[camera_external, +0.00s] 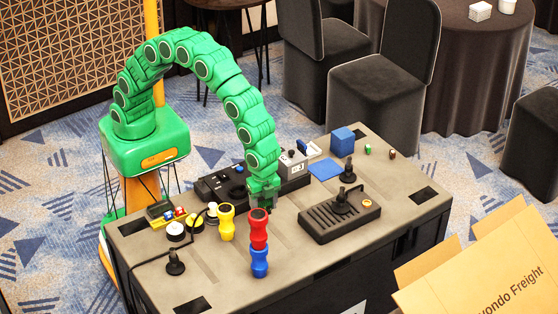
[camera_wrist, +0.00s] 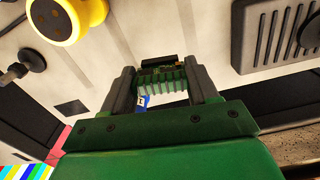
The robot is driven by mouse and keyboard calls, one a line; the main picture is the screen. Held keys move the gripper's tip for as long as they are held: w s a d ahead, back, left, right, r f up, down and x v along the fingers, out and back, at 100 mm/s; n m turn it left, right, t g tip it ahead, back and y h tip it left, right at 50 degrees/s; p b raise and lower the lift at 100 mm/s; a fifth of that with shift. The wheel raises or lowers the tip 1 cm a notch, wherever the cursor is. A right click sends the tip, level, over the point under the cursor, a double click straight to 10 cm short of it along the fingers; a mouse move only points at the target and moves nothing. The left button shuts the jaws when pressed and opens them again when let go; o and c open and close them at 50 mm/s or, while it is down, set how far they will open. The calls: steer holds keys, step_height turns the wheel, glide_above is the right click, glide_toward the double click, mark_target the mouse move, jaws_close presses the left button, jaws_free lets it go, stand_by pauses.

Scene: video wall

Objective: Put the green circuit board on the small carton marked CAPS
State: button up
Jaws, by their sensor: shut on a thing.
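My gripper (camera_wrist: 161,78) points down over the table, and its two dark fingers are shut on a green circuit board (camera_wrist: 161,70). The board has a dark connector strip and a row of green ridges. In the external view my gripper (camera_external: 263,197) is just behind the top of a red spool-shaped piece, and I cannot make out the board there. I cannot pick out a small carton marked CAPS in either view.
The red piece (camera_external: 259,229) stands on a blue one (camera_external: 260,263), with a yellow one (camera_external: 227,222) to their left. A black joystick panel (camera_external: 340,213) and a blue cube (camera_external: 342,141) lie right. A large freight carton (camera_external: 490,275) fills the lower right corner.

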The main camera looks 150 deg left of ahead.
steer(key=shift+s+d+r, duration=0.1)
steer(key=shift+s+r, duration=0.15)
steer(key=shift+s, duration=0.25)
steer(key=shift+s+d+r, duration=0.1)
steer(key=shift+s+r, duration=0.15)
steer(key=shift+s, duration=0.25)
